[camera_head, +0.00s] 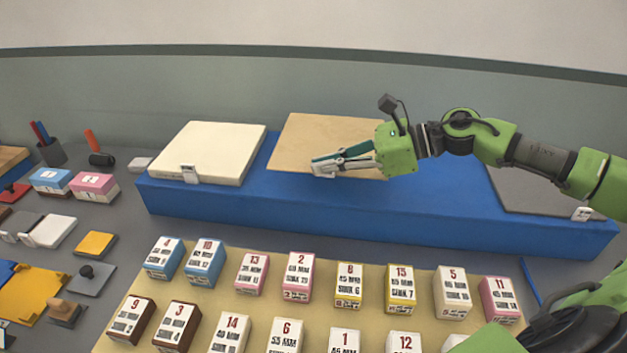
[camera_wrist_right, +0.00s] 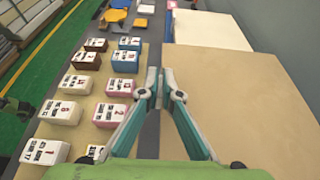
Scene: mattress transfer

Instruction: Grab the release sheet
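The tan sheet (camera_head: 315,133), which I take for the release sheet, lies flat on the long blue platform (camera_head: 300,202), between a cream block and a grey one. It fills the right side of the right wrist view (camera_wrist_right: 245,105). My right gripper (camera_head: 318,167) is at the sheet's front edge and hides part of it. In the wrist view its fingertips (camera_wrist_right: 161,85) are close together with a narrow gap and nothing visible between them. I cannot tell whether they touch the sheet. My left gripper is not in view.
The thick cream block (camera_head: 215,150) is at the platform's left end; the grey slab (camera_head: 535,190) is at its right end. Several numbered boxes stand on a tan board (camera_head: 235,255) in front. Small tools and pads clutter the left of the table.

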